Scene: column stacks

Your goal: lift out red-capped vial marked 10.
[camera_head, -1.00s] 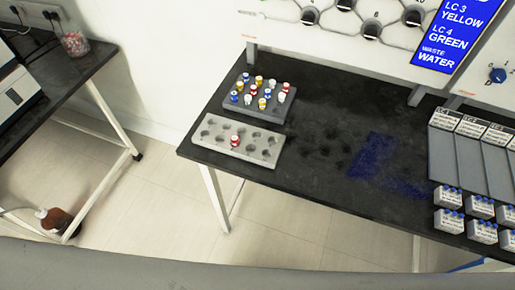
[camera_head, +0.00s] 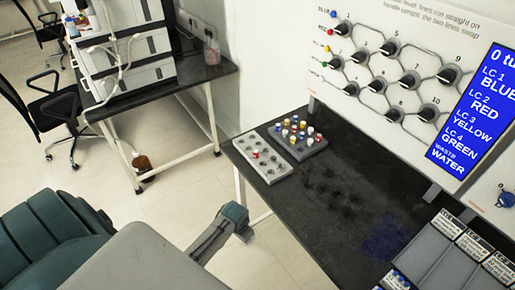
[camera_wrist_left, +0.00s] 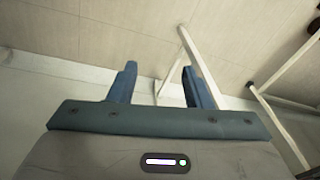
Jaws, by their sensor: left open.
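A red-capped vial (camera_head: 256,154) stands alone in the light rack (camera_head: 271,174) near the left end of the dark bench. The darker rack (camera_head: 313,148) behind it holds several vials (camera_head: 294,131) with red, blue, yellow and white caps. No vial's number is readable, so I cannot tell which is marked 10. My left gripper (camera_head: 240,222) is in front of the bench's left part, apart from both racks. In the left wrist view its two fingers (camera_wrist_left: 160,86) are spread and empty, over the floor. My right gripper is not in view.
The bench (camera_head: 340,203) has a clear dark stretch right of the racks. A wall panel with black knobs (camera_head: 409,80) and a blue screen (camera_head: 475,110) stands behind. Grey sloped holders (camera_head: 445,262) are at lower right. A side table (camera_head: 208,72) with equipment stands at left.

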